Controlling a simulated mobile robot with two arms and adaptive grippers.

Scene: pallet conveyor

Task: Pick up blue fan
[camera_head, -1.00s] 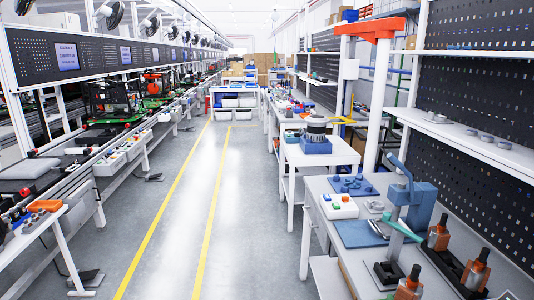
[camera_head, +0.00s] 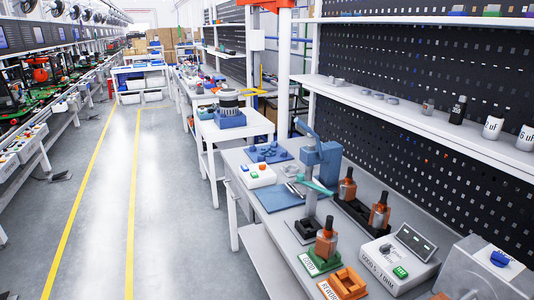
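I cannot make out a clear blue fan. A small blue object (camera_head: 500,258) sits at or in a clear box (camera_head: 470,270) at the bottom right; its shape is too small to tell. A silver and black round unit on a blue base (camera_head: 230,119) stands on a white table further back. Black fans (camera_head: 75,11) hang at the top left. Neither of my grippers shows in the head view.
The floor aisle (camera_head: 170,190) is clear.

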